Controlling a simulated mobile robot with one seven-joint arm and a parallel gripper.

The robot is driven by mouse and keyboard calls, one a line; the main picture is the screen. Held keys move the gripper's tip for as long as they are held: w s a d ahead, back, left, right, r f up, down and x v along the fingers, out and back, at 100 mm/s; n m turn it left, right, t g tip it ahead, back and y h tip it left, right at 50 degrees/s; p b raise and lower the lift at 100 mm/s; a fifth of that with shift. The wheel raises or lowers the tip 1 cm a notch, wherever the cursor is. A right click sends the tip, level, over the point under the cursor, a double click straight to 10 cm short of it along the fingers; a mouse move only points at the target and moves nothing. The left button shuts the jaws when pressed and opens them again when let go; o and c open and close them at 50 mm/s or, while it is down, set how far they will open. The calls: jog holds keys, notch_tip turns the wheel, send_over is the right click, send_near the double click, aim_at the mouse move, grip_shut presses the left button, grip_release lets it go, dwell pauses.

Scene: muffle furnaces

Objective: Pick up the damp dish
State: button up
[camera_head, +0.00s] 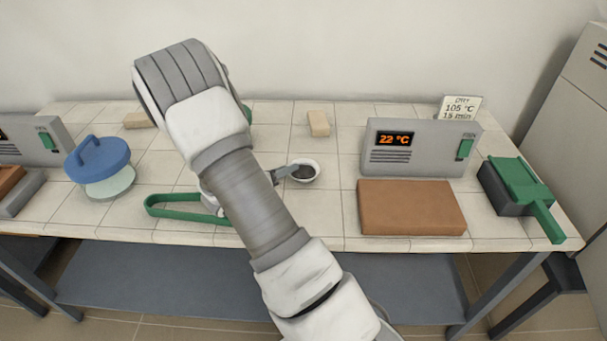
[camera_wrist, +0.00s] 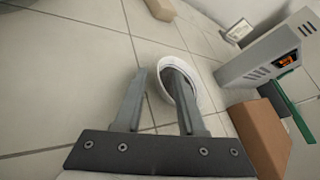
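A small white dish (camera_head: 306,179) with dark contents stands on the tiled bench, just right of my gripper (camera_head: 284,173). In the wrist view the dish (camera_wrist: 208,99) lies ahead, partly hidden by a finger. My gripper (camera_wrist: 158,74) is open there. Its left finger is outside the dish, and its right finger overlaps the dish's opening, so the near-left rim appears between the fingers. I cannot tell whether either finger touches the dish.
A grey furnace (camera_head: 424,146) reading 22 °C stands right, a brown slab (camera_head: 411,207) before it. A green-and-grey handled object (camera_head: 520,189) is further right. A cream block (camera_head: 318,124) and "DRY 105 °C 15 min" card (camera_head: 460,107) stand behind.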

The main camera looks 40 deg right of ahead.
jog(key=shift+c, duration=0.2)
grip_shut()
jog(key=shift+a, duration=0.1)
